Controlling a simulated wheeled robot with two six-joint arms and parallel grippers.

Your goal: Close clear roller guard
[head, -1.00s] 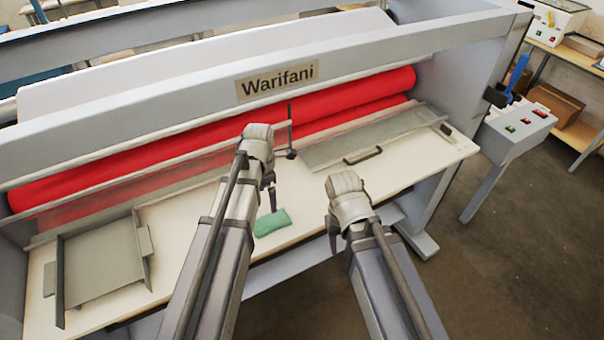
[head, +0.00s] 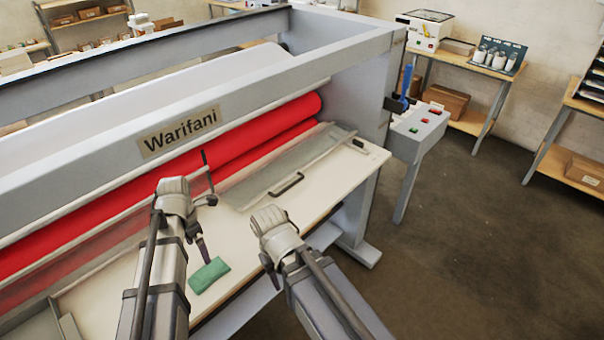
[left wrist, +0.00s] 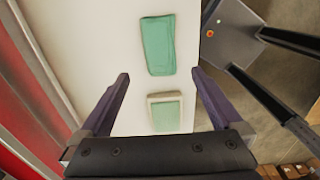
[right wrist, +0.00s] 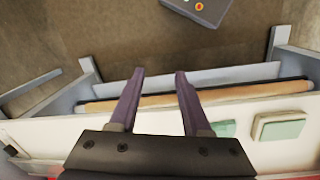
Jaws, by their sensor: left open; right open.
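The clear roller guard (head: 262,172) is a see-through grey panel with a black handle (head: 287,186). It lies low over the cream table, in front of the right end of the red rollers (head: 290,112). My left gripper (head: 196,235) is open and empty, pointing down left of the guard, apart from its handle. My right gripper (head: 268,264) is open and empty near the table's front edge, nearer the camera than the handle. The guard is not clearly seen in the left wrist view (left wrist: 160,75) or right wrist view (right wrist: 160,75), which show both open jaws.
A green pad (head: 208,275) lies on the table (head: 112,285) below my left gripper. A thin black upright rod (head: 207,172) stands at the guard's left end. A button box (head: 420,122) with a blue lever (head: 406,80) stands right of the machine.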

